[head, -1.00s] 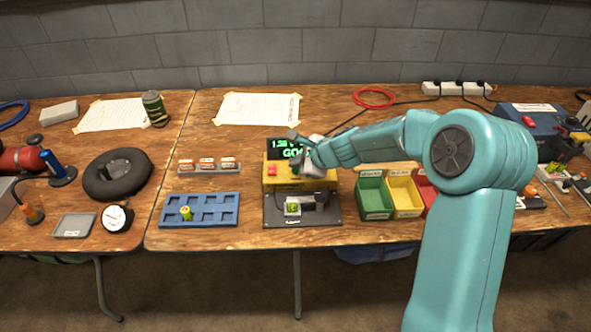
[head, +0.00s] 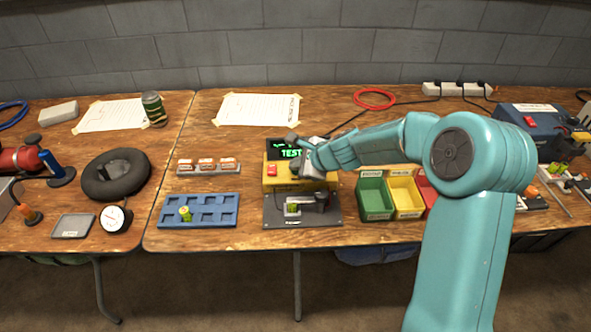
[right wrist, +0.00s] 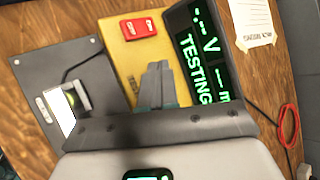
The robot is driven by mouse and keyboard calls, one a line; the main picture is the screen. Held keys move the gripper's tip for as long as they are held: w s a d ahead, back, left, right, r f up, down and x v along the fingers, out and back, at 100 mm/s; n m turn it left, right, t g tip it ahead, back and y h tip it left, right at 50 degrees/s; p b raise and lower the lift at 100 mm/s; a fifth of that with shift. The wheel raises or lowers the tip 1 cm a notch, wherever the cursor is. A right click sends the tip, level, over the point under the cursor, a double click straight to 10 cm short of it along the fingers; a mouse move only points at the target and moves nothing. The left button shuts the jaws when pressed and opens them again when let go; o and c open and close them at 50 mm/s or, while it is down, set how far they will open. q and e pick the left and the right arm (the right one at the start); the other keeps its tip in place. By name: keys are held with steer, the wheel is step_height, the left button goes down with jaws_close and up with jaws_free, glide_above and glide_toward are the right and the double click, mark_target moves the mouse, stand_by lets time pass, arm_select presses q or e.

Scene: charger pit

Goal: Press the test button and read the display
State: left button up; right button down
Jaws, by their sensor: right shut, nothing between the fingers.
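The yellow tester (head: 271,184) stands on the right-hand table. Its black display (head: 286,152) shows green letters starting "TEST"; in the right wrist view the display (right wrist: 204,65) reads "TESTING" with dashes and a "V" above. A red switch (head: 272,170) is on the tester's left; it also shows in the right wrist view (right wrist: 139,27). My right gripper (head: 308,168) is shut and empty, its fingertips (right wrist: 155,72) over the yellow top. The test button is not seen, probably hidden by the fingers; I cannot tell whether they touch it. My left gripper is not in view.
A dark plate (head: 272,215) with a cradle holding a small green cell (head: 292,208) sits in front of the tester. A blue tray (head: 218,200) is left of it. Green (head: 373,188) and yellow (head: 403,186) bins stand close on the right, beside my forearm.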

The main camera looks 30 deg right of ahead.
steer(key=shift+r, duration=0.1)
steer(key=shift+r+p, duration=0.75)
steer(key=shift+p, duration=0.05)
step_height(320, 180, up, 5)
steer(key=p, duration=0.5)
stand_by(0.7)
